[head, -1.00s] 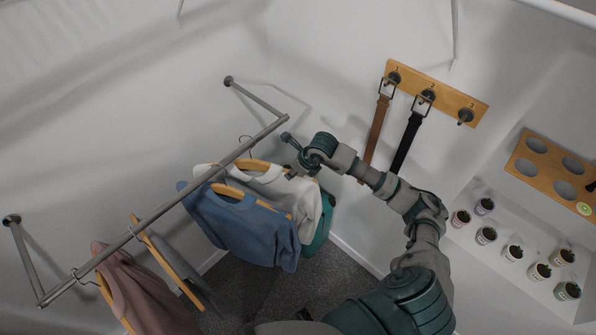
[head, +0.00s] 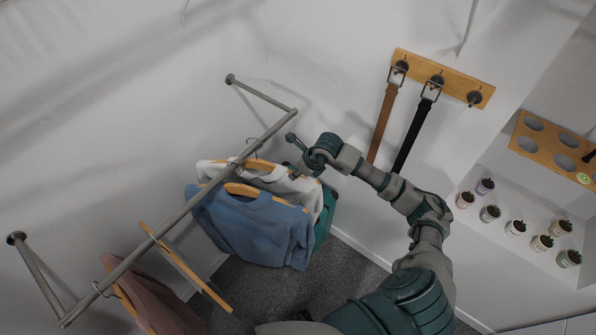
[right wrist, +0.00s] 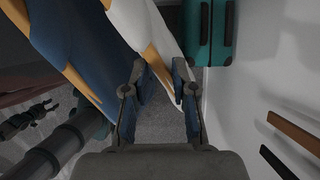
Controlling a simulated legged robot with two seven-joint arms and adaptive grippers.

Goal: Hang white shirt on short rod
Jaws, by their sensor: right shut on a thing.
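The white shirt (head: 222,170) is on a wooden hanger (head: 262,164) under the far end of the grey rod (head: 190,205). In the right wrist view the white shirt (right wrist: 140,22) and hanger arm (right wrist: 158,65) pass between my fingers. My right gripper (head: 302,170) is shut on that hanger at its right end; its fingers also show in the right wrist view (right wrist: 160,85). The hanger's hook (head: 252,144) is at the rod; I cannot tell whether it rests over it. The blue shirt partly hides the white shirt. My left gripper is out of view.
A blue shirt (head: 250,225) hangs just in front of the white one. An empty hanger (head: 190,270) and a pink shirt (head: 160,305) are nearer along the rod. A teal case (head: 324,215) stands behind. Belts (head: 384,122) hang from a wall rack (head: 450,82).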

